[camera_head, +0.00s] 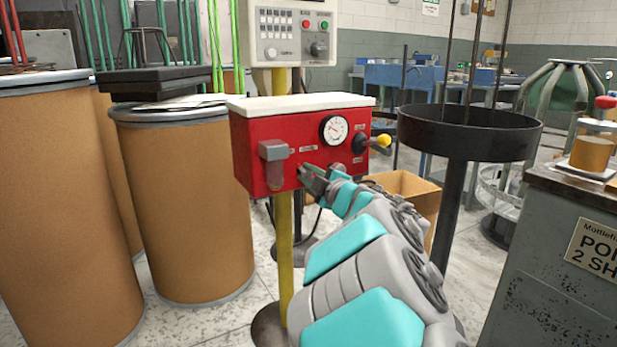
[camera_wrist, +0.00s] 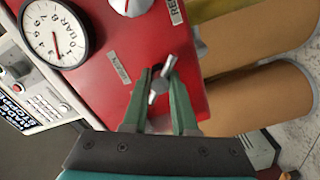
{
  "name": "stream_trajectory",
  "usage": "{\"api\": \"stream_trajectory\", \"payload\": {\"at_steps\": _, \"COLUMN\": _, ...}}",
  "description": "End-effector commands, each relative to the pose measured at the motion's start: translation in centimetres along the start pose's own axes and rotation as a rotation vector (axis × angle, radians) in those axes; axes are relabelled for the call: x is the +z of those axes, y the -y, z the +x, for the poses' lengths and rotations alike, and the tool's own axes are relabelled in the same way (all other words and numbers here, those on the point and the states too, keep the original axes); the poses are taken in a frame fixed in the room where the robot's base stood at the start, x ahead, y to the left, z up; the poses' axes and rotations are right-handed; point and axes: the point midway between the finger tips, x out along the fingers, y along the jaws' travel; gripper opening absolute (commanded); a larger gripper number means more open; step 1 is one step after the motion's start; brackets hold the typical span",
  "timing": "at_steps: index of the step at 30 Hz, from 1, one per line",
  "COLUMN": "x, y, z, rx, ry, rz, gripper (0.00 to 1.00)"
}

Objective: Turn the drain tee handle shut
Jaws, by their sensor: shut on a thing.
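The drain tee handle is a small silver crossbar (camera_wrist: 168,64) on the front of the red box (camera_wrist: 95,75), beside a label (camera_wrist: 119,69) that appears to read DRAIN. In the wrist view the bar lies tilted, its upper end leaning right. My gripper (camera_wrist: 160,84) has its two green fingers on either side of the handle's middle and is shut on it. In the head view my gripper (camera_head: 313,176) reaches the lower front of the red box (camera_head: 245,135); the handle is too small and covered to make out there.
A round gauge (camera_head: 334,130) and a yellow-knobbed lever (camera_head: 383,140) are on the box front. A grey filter unit (camera_head: 273,150) hangs at its left. Brown drums (camera_head: 185,210) stand left, a black round tray (camera_head: 470,130) right. A cardboard box (camera_head: 408,188) sits behind my arm.

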Motion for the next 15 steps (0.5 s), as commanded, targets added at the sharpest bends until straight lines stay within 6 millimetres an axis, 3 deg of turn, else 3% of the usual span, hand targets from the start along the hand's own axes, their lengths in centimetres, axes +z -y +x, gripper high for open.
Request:
{"api": "stream_trajectory", "payload": {"at_steps": 12, "x": -0.1, "y": 0.04, "z": 0.02, "rx": -0.001, "ry": -0.002, "rz": -0.008, "gripper": 0.0}}
{"api": "stream_trajectory", "payload": {"at_steps": 13, "x": -0.1, "y": 0.03, "z": 0.02, "rx": -0.001, "ry": -0.002, "rz": -0.008, "gripper": 0.28}}
{"api": "stream_trajectory", "payload": {"at_steps": 15, "x": -0.09, "y": 0.04, "z": 0.02, "rx": -0.001, "ry": -0.002, "rz": -0.007, "gripper": 0.36}}
